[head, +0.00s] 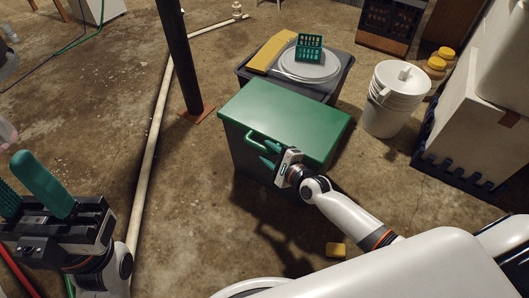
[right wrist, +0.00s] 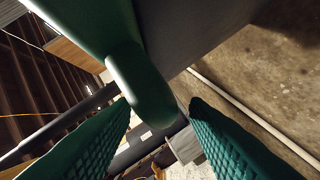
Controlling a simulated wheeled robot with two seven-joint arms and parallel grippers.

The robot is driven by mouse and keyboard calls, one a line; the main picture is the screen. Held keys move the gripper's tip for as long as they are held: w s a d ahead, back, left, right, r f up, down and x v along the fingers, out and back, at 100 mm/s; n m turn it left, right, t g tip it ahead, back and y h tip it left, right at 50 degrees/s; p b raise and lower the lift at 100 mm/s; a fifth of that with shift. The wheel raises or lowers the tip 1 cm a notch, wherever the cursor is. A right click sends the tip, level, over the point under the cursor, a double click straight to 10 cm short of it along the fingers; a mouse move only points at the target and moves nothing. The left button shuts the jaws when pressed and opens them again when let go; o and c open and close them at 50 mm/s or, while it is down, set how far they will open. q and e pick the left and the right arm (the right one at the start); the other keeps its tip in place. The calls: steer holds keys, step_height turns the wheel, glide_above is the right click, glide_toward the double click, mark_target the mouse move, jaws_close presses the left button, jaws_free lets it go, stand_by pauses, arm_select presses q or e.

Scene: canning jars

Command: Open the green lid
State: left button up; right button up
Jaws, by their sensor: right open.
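The green lid (head: 295,118) lies closed and flat on a dark grey box (head: 245,158). A green handle (head: 257,140) sticks out along its front edge. My right gripper (head: 269,156) is at the front of the box, with its green fingers pointing at the handle. In the right wrist view the handle (right wrist: 140,85) shows ahead, across the gap between the two open fingers (right wrist: 158,112). I cannot tell if a finger touches it. My left gripper (head: 32,188) is at the left edge of the head view, with its fingers apart and empty.
A white bucket (head: 388,103) stands to the right. A dark post (head: 180,55) and pale pipe (head: 150,150) are to the left. A yellow piece (head: 336,250) lies in front.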

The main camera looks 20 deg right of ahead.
steer(key=shift+x, duration=1.25)
jaws_close()
